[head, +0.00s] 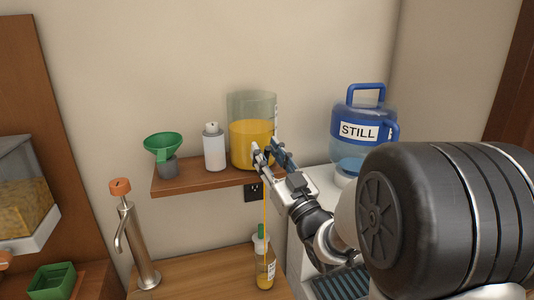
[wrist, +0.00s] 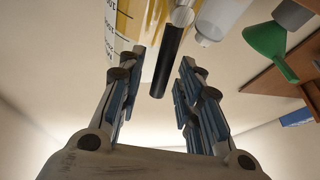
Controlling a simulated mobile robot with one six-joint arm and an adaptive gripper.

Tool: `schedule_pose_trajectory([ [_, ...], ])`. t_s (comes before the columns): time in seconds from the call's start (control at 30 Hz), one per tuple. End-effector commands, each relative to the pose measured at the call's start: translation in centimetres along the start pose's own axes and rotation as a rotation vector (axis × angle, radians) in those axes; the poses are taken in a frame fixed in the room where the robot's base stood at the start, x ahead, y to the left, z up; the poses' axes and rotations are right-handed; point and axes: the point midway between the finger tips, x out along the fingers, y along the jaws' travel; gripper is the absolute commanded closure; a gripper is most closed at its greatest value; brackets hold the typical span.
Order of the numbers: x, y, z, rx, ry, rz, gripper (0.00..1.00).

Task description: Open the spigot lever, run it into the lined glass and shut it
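The dispenser (head: 252,138), a clear tank about half full of orange liquid, stands on the wall shelf. Its black spigot lever (wrist: 167,62) shows in the wrist view between the fingers of my gripper (wrist: 160,75), with gaps on both sides. In the head view my gripper (head: 268,156) is in front of the tank's base and hides the spigot. A thin orange stream (head: 266,212) falls from there into the small glass (head: 265,272) on the counter below. The glass holds some orange liquid; its line is too small to make out.
A white bottle (head: 214,150) and a green funnel (head: 163,146) stand on the shelf (head: 205,182). A green-topped container (head: 261,240) is just behind the glass. A metal tap (head: 140,245) stands left, a blue STILL jug (head: 360,125) right.

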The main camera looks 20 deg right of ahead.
Motion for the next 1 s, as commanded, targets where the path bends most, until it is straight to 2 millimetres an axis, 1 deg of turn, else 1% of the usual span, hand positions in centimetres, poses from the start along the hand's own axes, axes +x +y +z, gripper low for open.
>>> schedule_pose_trajectory([
  [0.3,-5.2,0.1,0.1,0.000,-0.004,0.004,0.68],
  [0.43,-6.5,0.1,0.0,0.000,-0.002,0.003,0.68],
  [0.57,-7.0,0.0,0.0,0.001,-0.001,0.001,0.68],
  [0.77,-7.0,0.0,0.0,0.001,-0.001,0.001,0.68],
  [0.87,-6.9,0.0,-0.1,0.002,-0.003,0.000,0.74],
  [1.0,-6.2,-0.1,-0.4,0.010,-0.027,-0.005,0.83],
])
